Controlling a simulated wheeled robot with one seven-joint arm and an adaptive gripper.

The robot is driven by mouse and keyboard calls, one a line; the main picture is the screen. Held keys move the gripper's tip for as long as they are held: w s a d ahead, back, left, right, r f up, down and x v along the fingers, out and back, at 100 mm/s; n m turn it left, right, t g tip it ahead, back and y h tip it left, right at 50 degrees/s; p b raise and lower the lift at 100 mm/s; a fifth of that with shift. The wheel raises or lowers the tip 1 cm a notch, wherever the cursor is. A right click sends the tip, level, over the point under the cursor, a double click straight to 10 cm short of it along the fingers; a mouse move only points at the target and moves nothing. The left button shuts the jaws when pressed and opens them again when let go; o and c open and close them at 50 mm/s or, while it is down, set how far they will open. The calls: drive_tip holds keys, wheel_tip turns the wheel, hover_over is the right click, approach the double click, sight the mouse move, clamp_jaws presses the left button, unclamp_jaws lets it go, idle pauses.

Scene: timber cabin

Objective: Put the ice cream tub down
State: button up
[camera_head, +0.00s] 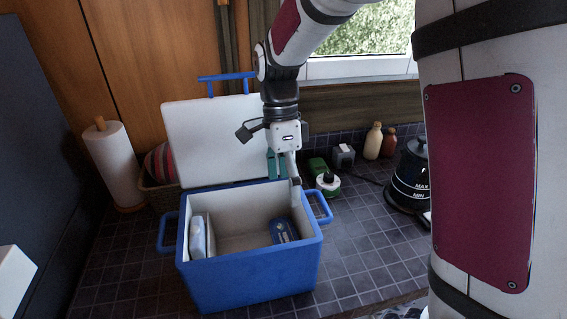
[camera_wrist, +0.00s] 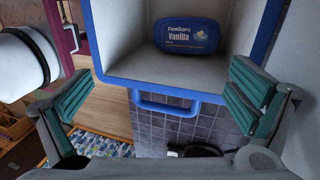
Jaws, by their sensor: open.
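The ice cream tub (camera_head: 283,231) is blue with a label, and lies inside the blue cooler box (camera_head: 248,279) at its right end. In the wrist view the tub (camera_wrist: 186,36) shows the word "Vanilla" and rests against the cooler's white inner wall. My gripper (camera_head: 284,173) is above the cooler's right rear edge, its fingers pointing down. In the wrist view my gripper (camera_wrist: 160,105) has its teal-padded fingers wide apart with nothing between them. The tub is apart from the fingers. The cooler's lid (camera_head: 212,140) stands open at the back.
A pale blue and white pack (camera_head: 198,238) stands at the cooler's left end. A paper towel roll (camera_head: 115,163) is to the left. A black kettle (camera_head: 409,177), bottles (camera_head: 373,141) and a small green-based item (camera_head: 328,183) are to the right. Tiled counter is clear in front.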

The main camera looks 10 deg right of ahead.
drive_tip(key=v, duration=0.6)
drive_tip(key=s+d+r+n+t, duration=0.4)
drive_tip(key=s+d+r+n, duration=0.15)
drive_tip(key=s+n, duration=0.3)
drive_tip(key=s+d+n+t, duration=0.2)
drive_tip(key=s+n+t, duration=0.2)
drive_tip(key=s+n, duration=0.5)
drive_tip(key=shift+s+d+f+t+b, duration=0.2)
drive_tip(key=shift+s+t+b, duration=0.15)
drive_tip(key=shift+s, duration=0.15)
